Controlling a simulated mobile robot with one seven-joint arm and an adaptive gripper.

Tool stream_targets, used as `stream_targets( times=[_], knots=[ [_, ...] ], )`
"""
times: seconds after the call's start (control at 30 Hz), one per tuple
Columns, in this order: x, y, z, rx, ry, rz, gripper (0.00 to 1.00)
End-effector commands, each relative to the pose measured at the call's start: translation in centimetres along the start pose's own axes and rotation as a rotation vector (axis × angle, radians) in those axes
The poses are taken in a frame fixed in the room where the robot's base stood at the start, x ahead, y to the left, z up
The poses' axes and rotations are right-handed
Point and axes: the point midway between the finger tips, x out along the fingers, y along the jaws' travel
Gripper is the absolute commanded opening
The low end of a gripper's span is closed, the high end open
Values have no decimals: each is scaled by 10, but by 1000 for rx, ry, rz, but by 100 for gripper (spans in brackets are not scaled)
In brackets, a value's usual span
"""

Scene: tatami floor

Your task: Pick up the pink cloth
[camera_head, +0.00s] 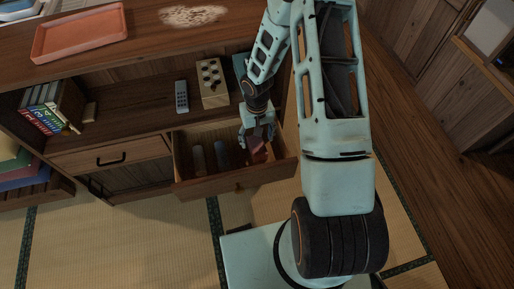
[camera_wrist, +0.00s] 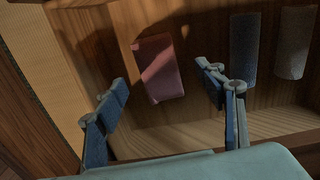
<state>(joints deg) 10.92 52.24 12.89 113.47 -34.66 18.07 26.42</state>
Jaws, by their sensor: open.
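The pink cloth (camera_wrist: 158,68) lies flat in the open wooden drawer, near one end of it. It looks like a small folded rectangle, with a shadow across its upper left part. In the head view the pink cloth (camera_head: 257,151) shows just below the gripper. My gripper (camera_wrist: 165,88) is open, with its two fingers apart on either side of the cloth's lower part in the wrist view. The fingers appear not to touch the cloth. In the head view my gripper (camera_head: 258,133) reaches down into the drawer (camera_head: 237,185).
A dark cloth (camera_wrist: 244,50) and a grey cloth (camera_wrist: 293,43) lie beside the pink one in the drawer. Drawer walls surround them. The shelf above holds a remote (camera_head: 181,97) and a dotted box (camera_head: 212,84). A pink tray (camera_head: 80,33) stands on the top.

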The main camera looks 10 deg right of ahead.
Motion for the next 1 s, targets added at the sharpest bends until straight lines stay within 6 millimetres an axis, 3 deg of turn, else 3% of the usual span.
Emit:
stream_targets(
  times=[0.27,0.53,0.8,1.0],
  knots=[
    [21,0,0,-1,-1,0,64],
    [61,2,-1,0,-1,0,64],
    [64,2,-2,1,2,0,64],
    [64,2,-2,1,2,0,43]
  ],
)
